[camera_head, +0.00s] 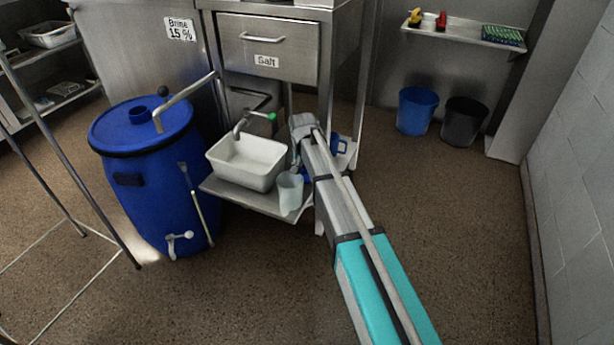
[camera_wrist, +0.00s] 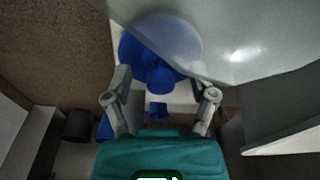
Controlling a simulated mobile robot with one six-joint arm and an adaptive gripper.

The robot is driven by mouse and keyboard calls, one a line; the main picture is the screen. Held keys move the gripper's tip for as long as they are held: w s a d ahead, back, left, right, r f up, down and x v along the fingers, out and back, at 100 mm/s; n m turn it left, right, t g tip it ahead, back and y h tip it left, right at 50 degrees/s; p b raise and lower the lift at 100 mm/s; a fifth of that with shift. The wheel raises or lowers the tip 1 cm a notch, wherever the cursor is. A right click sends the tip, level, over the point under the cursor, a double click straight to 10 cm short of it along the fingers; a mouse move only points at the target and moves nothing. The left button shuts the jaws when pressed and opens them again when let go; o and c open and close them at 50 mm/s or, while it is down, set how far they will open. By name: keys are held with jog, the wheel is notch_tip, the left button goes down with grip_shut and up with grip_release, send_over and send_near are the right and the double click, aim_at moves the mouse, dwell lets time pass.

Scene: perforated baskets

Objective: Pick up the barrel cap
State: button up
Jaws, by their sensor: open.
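A blue round piece with a knob-like middle, which looks like the barrel cap (camera_wrist: 158,78), shows in the wrist view between and beyond my fingertips. In the head view, a bit of blue (camera_head: 306,175) shows on the low steel shelf beside my arm, mostly hidden. My gripper (camera_wrist: 160,97) is open, with one finger on each side of the blue knob and nothing clearly held. A pale translucent jug (camera_head: 289,192) stands close by on the shelf. A large pale curved surface overlaps the right of the blue piece in the wrist view. Contact cannot be told.
A white basin (camera_head: 247,165) sits on the shelf (camera_head: 240,199), with a green-handled tap above it. A blue mug (camera_head: 338,145) stands behind my arm. A blue barrel (camera_head: 150,200) stands at left. Blue (camera_head: 416,110) and black (camera_head: 463,122) buckets stand on clear floor behind.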

jog(key=shift+c, duration=0.2)
grip_shut()
jog(key=shift+r, duration=0.25)
notch_tip(320, 180, up, 2)
jog(key=p, duration=0.2)
jog(key=shift+r+p, duration=0.1)
jog(key=shift+p, duration=0.25)
jog(key=s+d+r+p, duration=0.5)
jog(key=d+r+p, duration=0.5)
jog(key=d, duration=0.3)
jog(key=shift+s+r, duration=0.15)
jog(key=shift+r, duration=0.05)
dwell(0.3)
